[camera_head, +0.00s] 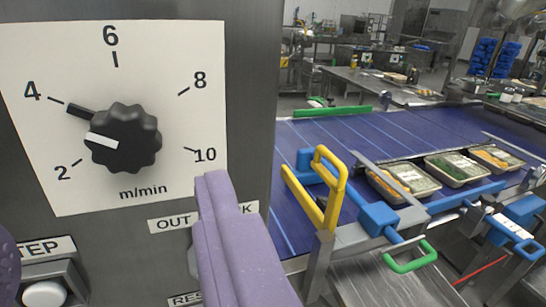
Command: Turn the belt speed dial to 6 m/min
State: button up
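The belt speed dial is a black fluted knob (126,138) on a white scale plate (150,50) marked 2, 4, 6, 8, 10 and m/min. Its black pointer tab (81,110) points at about the 4 tick. My gripper (108,207) has purple fingers set wide apart. One stands at lower centre, below and right of the knob, and a bit of the other shows at the left edge. No object shows between them, and neither appears to touch the knob.
Below the plate are a white button (44,293) and labels partly hidden by my finger. At right, a blue belt (410,140) carries several filled trays (458,168). A yellow handle (330,190) and a green handle (410,257) stand beside it.

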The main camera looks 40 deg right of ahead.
aim_at(122, 144)
jog(key=x, duration=0.7)
jog(key=shift+w+f, duration=0.1)
jog(key=shift+c, duration=0.5)
jog(key=c, duration=0.9)
jog(key=shift+c, duration=0.2)
